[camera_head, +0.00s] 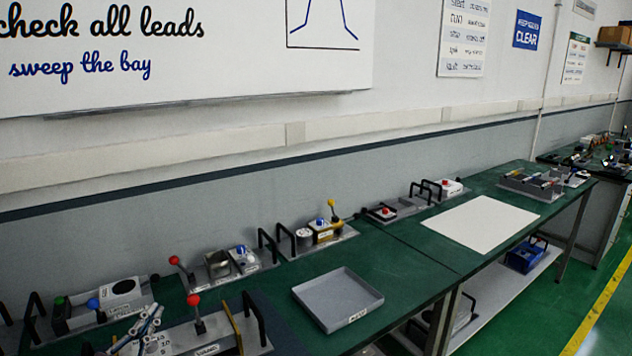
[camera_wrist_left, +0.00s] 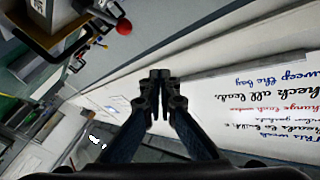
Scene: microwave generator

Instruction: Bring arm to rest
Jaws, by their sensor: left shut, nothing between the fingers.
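My left gripper (camera_wrist_left: 160,76) shows in the left wrist view, its two dark fingers meeting at the tips with nothing between them. It is in the air, with the white wall board (camera_wrist_left: 245,105) behind and to the right of it. My right gripper is in neither view.
A green workbench (camera_head: 400,262) runs along the wall. On it are a grey tray (camera_head: 338,299), a white sheet (camera_head: 482,222), and several lever and handle fixtures. A red ball knob (camera_head: 193,300) rises near the front left. A blue bin (camera_head: 525,256) sits on the lower shelf.

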